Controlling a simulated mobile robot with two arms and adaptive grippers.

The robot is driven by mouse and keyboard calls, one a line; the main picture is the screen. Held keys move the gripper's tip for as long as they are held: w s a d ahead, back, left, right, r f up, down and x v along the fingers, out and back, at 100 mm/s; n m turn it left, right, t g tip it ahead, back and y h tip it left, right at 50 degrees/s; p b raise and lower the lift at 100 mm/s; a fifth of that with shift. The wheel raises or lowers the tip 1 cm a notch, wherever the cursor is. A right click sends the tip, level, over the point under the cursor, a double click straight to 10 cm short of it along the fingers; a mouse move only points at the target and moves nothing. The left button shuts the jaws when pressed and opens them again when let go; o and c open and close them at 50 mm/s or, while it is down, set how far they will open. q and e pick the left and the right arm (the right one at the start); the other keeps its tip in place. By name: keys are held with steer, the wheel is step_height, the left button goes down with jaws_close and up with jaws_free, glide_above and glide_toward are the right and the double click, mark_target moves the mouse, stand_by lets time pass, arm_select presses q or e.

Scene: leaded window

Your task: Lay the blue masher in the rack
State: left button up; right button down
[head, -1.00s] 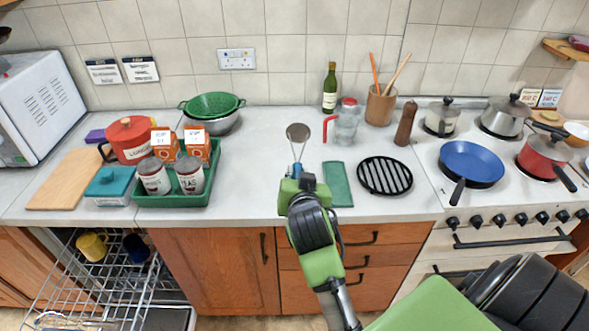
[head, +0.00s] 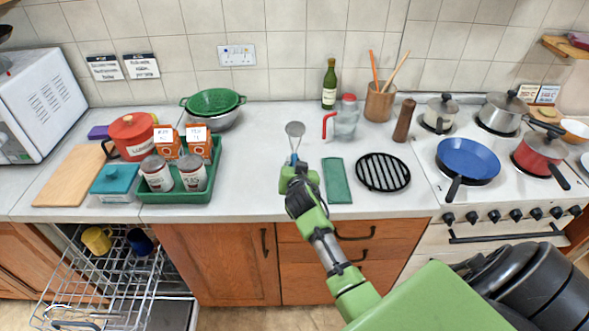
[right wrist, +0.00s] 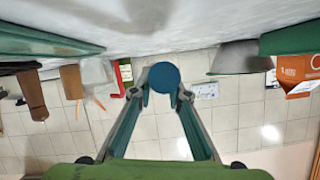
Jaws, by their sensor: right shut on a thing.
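The masher (head: 295,130) has a round grey head and a short blue part below it. It stands out over the counter in the head view, beyond my right gripper (head: 294,165). My right gripper is shut on it. In the right wrist view, the blue round end of the masher (right wrist: 164,76) shows between the fingertips (right wrist: 162,92). The wire rack (head: 105,270) is pulled out at the lower left, below the counter. A yellow mug (head: 97,240) and a dark blue mug (head: 139,242) sit in it. My left gripper is out of view.
A green tray (head: 178,196) with cans and orange boxes stands left of my right gripper. A green cloth (head: 337,181) and a black round trivet (head: 383,172) lie to its right. A glass jug (head: 346,118) stands behind. The stove (head: 500,205) is at the right.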

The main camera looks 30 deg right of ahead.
steer(key=shift+w+d+f, duration=0.15)
steer(key=shift+w+f, duration=0.15)
steer(key=shift+w+d+f+p, duration=0.15)
steer(key=shift+f+p, duration=0.35)
steer(key=shift+f, duration=1.1)
steer(key=shift+f, duration=0.15)
steer(key=c, duration=1.9)
jaws_free()
